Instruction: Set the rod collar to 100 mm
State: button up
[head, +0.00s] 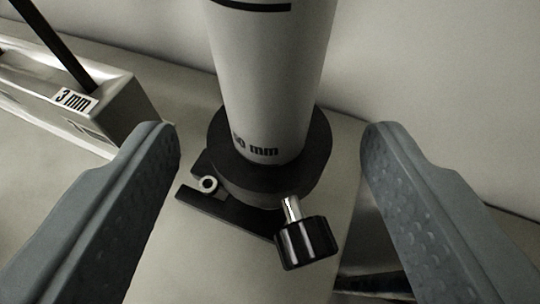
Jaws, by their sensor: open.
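The rod collar (228,178) is a black ring around a thick pale rod (262,80). A mark ending in "0 mm" shows on the rod just above the collar, its first digit partly unclear. A black band line crosses the rod near the top of the view. A black knob (306,243) on a short metal stem sticks out of the collar's front right. A flat black lever (225,212) with a small metal pin lies at its front left. My gripper (270,140) is open, with one grey finger on each side of the collar, apart from it.
A pale block labelled "3 mm" (75,99) with a dark rod (48,42) rising from it stands at the left, near my left finger. A dark, shiny object (375,262) lies low at the right, partly hidden by my right finger. A plain wall is behind.

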grip_shut()
notch_tip(320, 180, up, 5)
jog(key=shift+r, duration=0.1)
grip_release()
dwell(0.4)
jog(key=v, duration=1.7)
jog(key=shift+s, duration=0.15)
